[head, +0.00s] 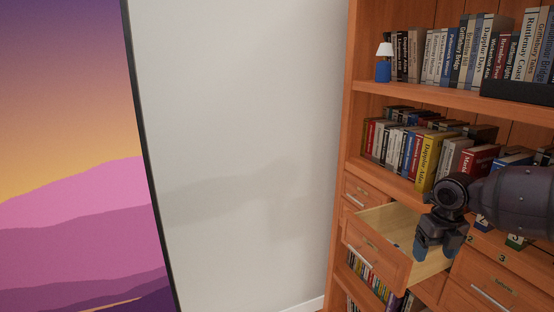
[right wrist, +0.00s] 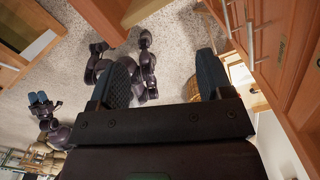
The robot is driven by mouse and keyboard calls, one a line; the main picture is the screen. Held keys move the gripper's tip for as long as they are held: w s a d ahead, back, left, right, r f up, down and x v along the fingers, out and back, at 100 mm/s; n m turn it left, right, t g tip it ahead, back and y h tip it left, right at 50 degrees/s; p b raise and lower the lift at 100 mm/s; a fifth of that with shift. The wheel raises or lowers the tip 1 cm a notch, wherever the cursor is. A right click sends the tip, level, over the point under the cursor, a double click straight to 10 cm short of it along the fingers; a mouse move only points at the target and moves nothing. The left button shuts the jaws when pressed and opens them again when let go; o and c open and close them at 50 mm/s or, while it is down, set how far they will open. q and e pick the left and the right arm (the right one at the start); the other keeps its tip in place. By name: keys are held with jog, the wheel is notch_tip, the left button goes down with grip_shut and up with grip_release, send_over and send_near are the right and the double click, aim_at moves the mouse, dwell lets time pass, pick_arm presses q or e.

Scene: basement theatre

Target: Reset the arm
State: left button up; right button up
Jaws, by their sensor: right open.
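My right gripper (head: 438,246) hangs in front of the bookcase, at the right end of an open drawer (head: 372,254), with its fingers pointing down. In the right wrist view its two blue fingers (right wrist: 163,80) stand wide apart with nothing between them. Whether it touches the drawer cannot be told. A small blue item lies inside the drawer. What seems to be my left gripper (right wrist: 39,99) shows small at the left of the right wrist view; its jaw state is unclear. The head view does not show it.
The wooden bookcase (head: 352,110) holds several rows of books and a small blue lamp (head: 384,64). Another drawer (head: 497,290) is beside the open one at lower right. Bare white wall (head: 240,150) and a large sunset picture (head: 75,160) fill the left.

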jog(key=w+a+r+m+t+y, duration=0.2)
jog(key=w+a+r+m+t, duration=0.4)
jog(key=a+m, duration=0.4)
jog(key=s+a+f+m+t+y, duration=0.2)
jog(key=a+f+m+t+y, duration=0.1)
jog(key=a+m, duration=0.3)
jog(key=s+a+f+m+t+y, duration=0.2)
jog(key=a+f+m+y, duration=0.1)
jog(key=a, duration=0.6)
pick_arm(q)
jog(key=shift+w+r, duration=0.15)
pick_arm(e)
jog(key=s+d+f+m+h, duration=0.2)
jog(key=s+d+f+m, duration=0.3)
jog(key=s+f, duration=0.3)
jog(key=s+d+f+m+h, duration=0.3)
jog(key=s+d+f+m, duration=0.2)
jog(key=s+f, duration=0.4)
jog(key=s+d+f+m+h, duration=0.3)
jog(key=s+f, duration=0.6)
jog(key=s, duration=0.6)
jog(key=d+m, duration=0.2)
jog(key=m, duration=0.1)
jog(key=shift+s+d+m, duration=0.2)
jog(key=shift+d+m, duration=0.05)
jog(key=shift+m, duration=0.05)
